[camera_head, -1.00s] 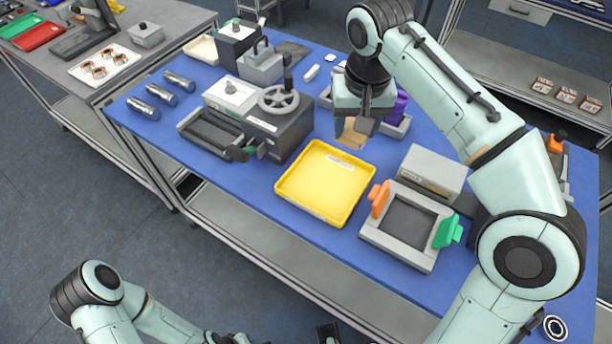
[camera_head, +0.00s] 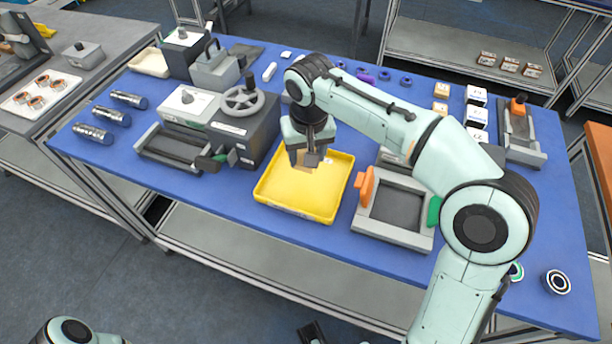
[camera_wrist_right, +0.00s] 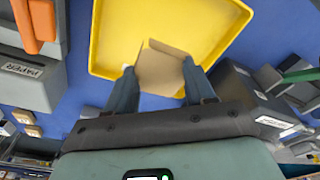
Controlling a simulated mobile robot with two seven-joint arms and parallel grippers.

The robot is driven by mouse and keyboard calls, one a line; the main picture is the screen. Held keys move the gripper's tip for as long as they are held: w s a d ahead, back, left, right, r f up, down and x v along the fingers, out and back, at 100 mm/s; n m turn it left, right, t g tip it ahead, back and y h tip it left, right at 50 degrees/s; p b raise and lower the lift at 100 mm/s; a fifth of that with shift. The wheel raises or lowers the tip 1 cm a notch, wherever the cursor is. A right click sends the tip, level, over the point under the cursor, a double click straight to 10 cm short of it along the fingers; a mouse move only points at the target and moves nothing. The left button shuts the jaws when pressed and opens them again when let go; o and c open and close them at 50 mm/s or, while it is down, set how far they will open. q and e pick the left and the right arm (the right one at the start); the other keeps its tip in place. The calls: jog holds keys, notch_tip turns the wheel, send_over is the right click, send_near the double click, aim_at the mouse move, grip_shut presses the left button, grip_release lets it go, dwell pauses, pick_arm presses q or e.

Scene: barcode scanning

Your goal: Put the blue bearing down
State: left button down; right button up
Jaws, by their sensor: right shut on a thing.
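My right gripper (camera_head: 307,157) is above the yellow tray (camera_head: 275,203), pointing down. In the wrist view it is shut on a tan, box-like piece (camera_wrist_right: 160,72), held between its fingers over the tray floor. No blue bearing shows in these jaws. Several small blue and purple rings (camera_head: 384,75) lie at the back of the table, partly behind my right arm. Two round ringed pieces, one dark and white (camera_head: 557,283), lie at the front right.
A grey fixture (camera_head: 392,235) with orange and green handles stands right of the tray. A grey machine with a handwheel (camera_head: 242,100) stands to its left. Several metal cylinders (camera_head: 110,115) lie at the far left. Small boxes (camera_head: 476,115) stand at the back right.

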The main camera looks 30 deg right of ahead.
aim_at(306, 180)
jog(key=shift+f+b, duration=0.55)
jog(key=shift+f, duration=2.95)
jog(key=shift+f, duration=0.1)
jog(key=o, duration=1.2)
jog(key=shift+o, duration=0.2)
jog(key=shift+r, duration=0.25)
jog(key=r, duration=0.4)
jog(key=s+r+p, duration=0.1)
jog(key=r, duration=0.2)
jog(key=r+p, duration=0.1)
jog(key=r, duration=0.3)
jog(key=shift+s+a+r, duration=0.15)
jog(key=shift+a+r, duration=0.05)
jog(key=shift+r, duration=0.15)
